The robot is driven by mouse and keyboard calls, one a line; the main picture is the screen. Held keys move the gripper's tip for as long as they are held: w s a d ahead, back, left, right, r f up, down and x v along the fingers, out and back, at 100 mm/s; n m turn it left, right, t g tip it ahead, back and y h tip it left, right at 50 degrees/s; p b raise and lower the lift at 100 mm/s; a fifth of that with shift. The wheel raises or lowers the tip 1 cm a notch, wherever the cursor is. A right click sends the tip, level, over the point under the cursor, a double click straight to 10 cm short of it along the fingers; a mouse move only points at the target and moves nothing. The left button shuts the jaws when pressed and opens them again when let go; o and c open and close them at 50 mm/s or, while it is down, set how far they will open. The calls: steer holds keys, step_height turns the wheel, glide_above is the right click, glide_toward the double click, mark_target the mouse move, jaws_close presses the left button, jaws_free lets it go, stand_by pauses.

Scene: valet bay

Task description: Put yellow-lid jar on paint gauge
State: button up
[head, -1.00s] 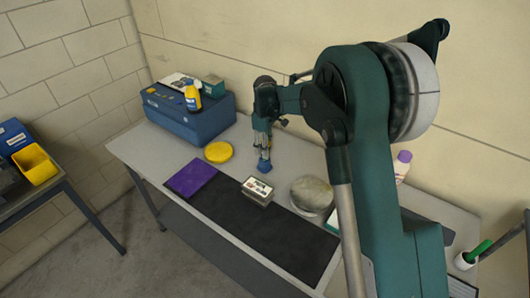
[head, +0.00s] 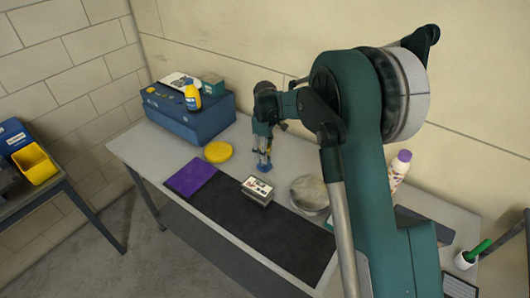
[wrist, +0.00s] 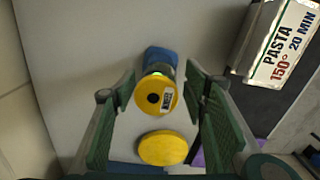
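The yellow-lid jar shows in the wrist view as a round yellow lid (wrist: 158,98) with a dark centre spot and a barcode label. It lies between my gripper's fingers (wrist: 161,75), which are spread, with narrow gaps beside the lid. The jar's body is mostly hidden under the lid. Just past the lid is a blue block with a small green light, seemingly the paint gauge (wrist: 160,56). The jar appears to be over it; contact cannot be told. In the head view my gripper (head: 264,163) points down at the blue piece on the table.
A yellow disc (head: 218,152) lies left of my gripper. A round grey object (head: 310,195) is to the right. A blue case (head: 190,115) stands at the back left.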

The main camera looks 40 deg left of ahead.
steer(key=shift+r, duration=0.2)
step_height(320, 180, up, 12)
stand_by(0.8)
stand_by(0.5)
stand_by(0.3)
